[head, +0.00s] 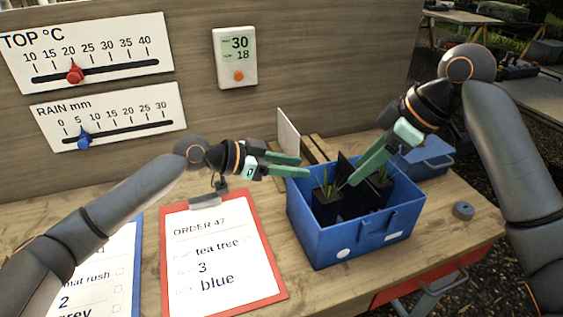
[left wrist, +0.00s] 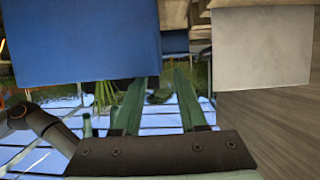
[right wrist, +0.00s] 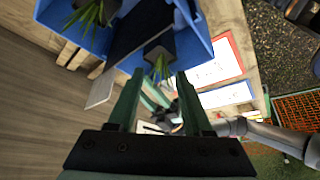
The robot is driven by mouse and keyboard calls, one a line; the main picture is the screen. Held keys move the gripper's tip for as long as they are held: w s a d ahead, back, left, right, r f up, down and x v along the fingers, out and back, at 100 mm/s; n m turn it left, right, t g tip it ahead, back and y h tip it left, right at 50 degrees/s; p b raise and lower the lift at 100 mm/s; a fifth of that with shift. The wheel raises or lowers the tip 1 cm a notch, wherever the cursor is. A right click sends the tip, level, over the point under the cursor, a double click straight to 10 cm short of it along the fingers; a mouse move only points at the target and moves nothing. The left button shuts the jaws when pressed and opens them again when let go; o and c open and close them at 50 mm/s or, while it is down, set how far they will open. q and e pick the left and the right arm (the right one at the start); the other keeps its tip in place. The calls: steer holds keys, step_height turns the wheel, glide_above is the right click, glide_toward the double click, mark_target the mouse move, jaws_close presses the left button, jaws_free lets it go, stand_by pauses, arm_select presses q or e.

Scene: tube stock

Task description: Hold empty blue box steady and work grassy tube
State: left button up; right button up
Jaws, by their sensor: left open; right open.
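The blue box (head: 318,238) stands on the bench, not empty: it holds black tubes. One grassy tube (head: 326,208) is at its left; another (head: 384,190) is further right, partly behind my right gripper. My left gripper (head: 303,166) is open at the box's back-left rim; the left wrist view shows a blue wall (left wrist: 80,40) just ahead and grass leaves beside a finger. My right gripper (head: 354,180) is open, pointing down into the box from the right. In the right wrist view a grassy tube (right wrist: 162,48) lies just beyond the open fingertips. Finger contact is unclear.
A second blue container (head: 425,160) stands behind right. A pale upright panel (head: 288,134) is behind the box. An order clipboard (head: 222,245) reads tea tree, 3, blue; another clipboard (head: 105,270) lies left. A small grey disc (head: 463,210) sits near the bench's right edge.

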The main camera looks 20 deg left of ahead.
mark_target(316, 169)
arm_select(q)
steer(key=x, duration=0.6)
steer(key=shift+f, duration=0.1)
jaws_close()
stand_by(0.6)
stand_by(1.2)
